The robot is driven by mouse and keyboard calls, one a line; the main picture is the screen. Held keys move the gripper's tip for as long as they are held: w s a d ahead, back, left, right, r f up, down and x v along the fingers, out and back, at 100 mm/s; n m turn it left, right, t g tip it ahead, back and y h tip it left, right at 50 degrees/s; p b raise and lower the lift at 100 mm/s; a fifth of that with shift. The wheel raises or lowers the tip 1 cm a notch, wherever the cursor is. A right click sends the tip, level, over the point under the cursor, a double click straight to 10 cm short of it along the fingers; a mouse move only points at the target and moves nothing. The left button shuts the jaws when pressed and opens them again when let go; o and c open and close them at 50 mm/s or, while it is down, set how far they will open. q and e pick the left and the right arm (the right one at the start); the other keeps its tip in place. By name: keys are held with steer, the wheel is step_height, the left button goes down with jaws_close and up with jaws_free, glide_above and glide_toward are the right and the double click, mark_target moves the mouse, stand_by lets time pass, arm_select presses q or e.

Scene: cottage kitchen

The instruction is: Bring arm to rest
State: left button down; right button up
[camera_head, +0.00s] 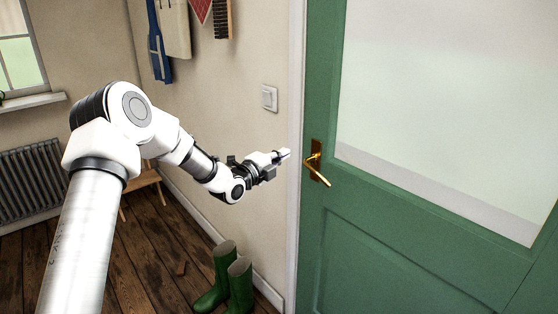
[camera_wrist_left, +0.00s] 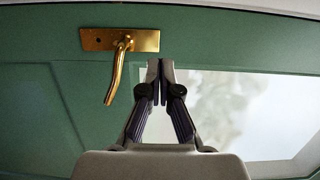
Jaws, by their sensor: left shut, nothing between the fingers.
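My left arm (camera_head: 170,140) reaches in from the left toward a green door (camera_head: 325,230). My left gripper (camera_head: 285,153) is shut and empty, a little left of the brass door handle (camera_head: 318,173) in the head view. In the left wrist view the shut fingertips (camera_wrist_left: 160,68) show in front of the door, right of the hanging lever of the handle (camera_wrist_left: 118,68). No contact between fingers and handle shows. The door appears closed in its white frame. My right gripper is not in view.
A light switch (camera_head: 269,98) is on the wall left of the door frame. Green boots (camera_head: 238,285) stand on the wooden floor below my arm. A small wooden bench (camera_head: 143,180), a radiator (camera_head: 28,182) and a window (camera_head: 18,50) are at the left.

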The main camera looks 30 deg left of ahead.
arm_select(q)
steer(key=s+d+f+g, duration=0.3)
steer(key=s+d+f, duration=0.3)
steer(key=f, duration=0.5)
steer(key=s+d+f+n+g+h, duration=0.1)
steer(key=s+d+f+g, duration=0.35)
steer(key=f, duration=0.65)
steer(key=s+d+f+g, duration=0.2)
steer(key=s+d+f, duration=0.45)
steer(key=f, duration=0.45)
steer(key=s+d+f+n+g, duration=0.1)
steer(key=s+f+n+g, duration=0.15)
steer(key=s, duration=0.45)
steer(key=s+d+f+n+g, duration=0.2)
steer(key=s+f+n, duration=0.15)
steer(key=s, duration=0.45)
steer(key=s+a+n+g+y, duration=0.2)
steer(key=s+n+g, duration=0.2)
steer(key=s+n, duration=0.8)
steer(key=s, duration=0.3)
steer(key=shift+n+y, duration=0.3)
steer(key=shift+y, duration=0.1)
steer(key=shift+s, duration=0.15)
